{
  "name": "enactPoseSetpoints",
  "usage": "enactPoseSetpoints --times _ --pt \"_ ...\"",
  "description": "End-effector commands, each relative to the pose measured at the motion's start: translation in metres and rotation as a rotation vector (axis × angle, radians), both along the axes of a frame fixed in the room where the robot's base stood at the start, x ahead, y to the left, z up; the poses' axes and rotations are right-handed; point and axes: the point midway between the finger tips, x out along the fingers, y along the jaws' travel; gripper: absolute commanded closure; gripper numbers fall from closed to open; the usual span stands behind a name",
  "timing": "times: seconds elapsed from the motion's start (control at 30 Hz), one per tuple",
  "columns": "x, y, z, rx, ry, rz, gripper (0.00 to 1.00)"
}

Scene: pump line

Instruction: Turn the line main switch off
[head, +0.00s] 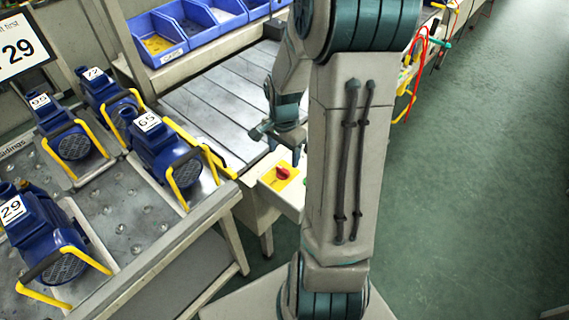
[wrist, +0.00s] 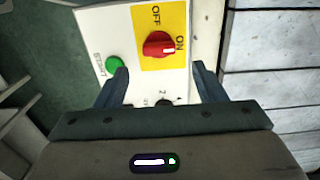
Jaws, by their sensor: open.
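The line main switch is a red rotary knob (wrist: 158,45) on a yellow plate (wrist: 180,14) in the wrist view. The plate is marked OFF and ON, and the knob's white mark points toward ON. In the head view the red knob (head: 283,173) sits on top of a pale control box (head: 262,203) at the end of the conveyor. My gripper (wrist: 160,68) is open and empty, its two fingers spread on either side of the knob's line. In the head view my gripper (head: 275,136) is above and behind the switch, apart from it.
A green START button (wrist: 114,64) and a dark knob (wrist: 163,103) share the panel. Blue pumps (head: 165,150) with yellow handles stand on a metal table at left. The slatted conveyor (head: 205,105) and blue bins (head: 160,38) lie behind. Green floor is free at right.

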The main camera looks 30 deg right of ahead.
Motion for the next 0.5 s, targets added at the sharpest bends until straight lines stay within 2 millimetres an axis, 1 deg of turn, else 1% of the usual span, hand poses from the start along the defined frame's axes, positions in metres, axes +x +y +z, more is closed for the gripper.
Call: enactPoseSetpoints --times 0.03,0.2,0.33,0.5 --pt "-0.001 0.001 -0.011 0.004 0.005 0.001 0.36" --pt "-0.001 0.001 -0.039 0.002 0.003 0.002 0.36" --pt "0.000 0.000 -0.052 0.001 0.001 0.002 0.36" --pt "0.000 0.000 -0.059 0.000 -0.001 0.001 0.36"
